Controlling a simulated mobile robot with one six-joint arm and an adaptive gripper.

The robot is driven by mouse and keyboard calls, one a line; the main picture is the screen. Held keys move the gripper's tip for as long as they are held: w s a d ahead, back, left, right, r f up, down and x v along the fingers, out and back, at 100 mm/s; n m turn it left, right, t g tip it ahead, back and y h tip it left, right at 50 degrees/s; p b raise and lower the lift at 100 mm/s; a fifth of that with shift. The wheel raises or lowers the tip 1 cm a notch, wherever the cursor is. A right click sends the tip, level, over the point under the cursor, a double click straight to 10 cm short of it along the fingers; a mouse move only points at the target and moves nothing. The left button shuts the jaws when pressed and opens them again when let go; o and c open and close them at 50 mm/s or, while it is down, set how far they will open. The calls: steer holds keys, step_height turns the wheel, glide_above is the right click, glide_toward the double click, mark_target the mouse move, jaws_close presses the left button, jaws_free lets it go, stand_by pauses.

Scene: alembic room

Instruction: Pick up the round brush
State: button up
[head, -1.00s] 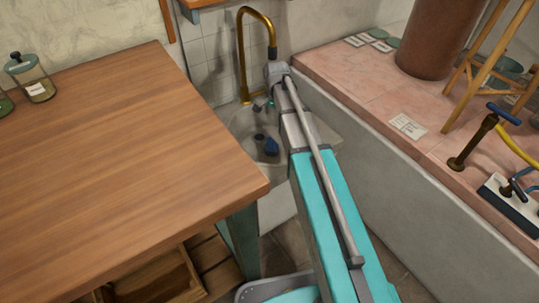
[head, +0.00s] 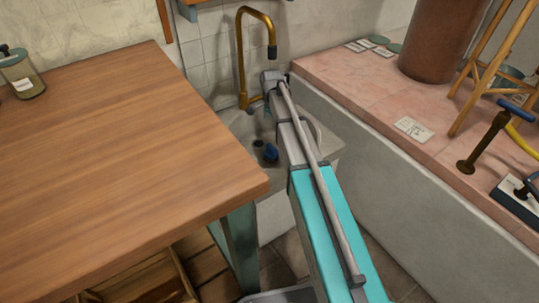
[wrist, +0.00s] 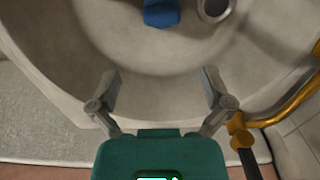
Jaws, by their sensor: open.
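A small blue object, likely the round brush (head: 271,152), lies in the sink basin (head: 240,128) beside the dark round drain. In the wrist view the blue object (wrist: 161,13) is at the top edge, cut off by the frame, left of the drain (wrist: 214,8). My gripper (wrist: 161,80) is open over the basin, with nothing between its fingers. The blue object is apart from the fingertips and beyond them. In the head view my own arm hides most of the gripper and the right part of the sink.
A brass tap (head: 243,60) rises behind the sink; its pipe (wrist: 290,100) is close to my gripper's right side in the wrist view. A wooden table (head: 110,140) stands left. A pink-tiled ledge (head: 380,95) with cards, a brown column and a stool runs along the right.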

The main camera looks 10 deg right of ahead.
mark_target(272, 147)
steer(key=shift+f, duration=0.1)
step_height(272, 147, down, 8)
steer(key=b, duration=0.8)
steer(key=shift+f+b, duration=0.2)
steer(key=shift+b, duration=0.1)
steer(key=shift+f+b, duration=2.6)
steer(key=c, duration=1)
steer(key=shift+r, duration=0.25)
step_height(272, 147, up, 10)
steer(key=p, duration=1)
steer(key=shift+f, duration=0.2)
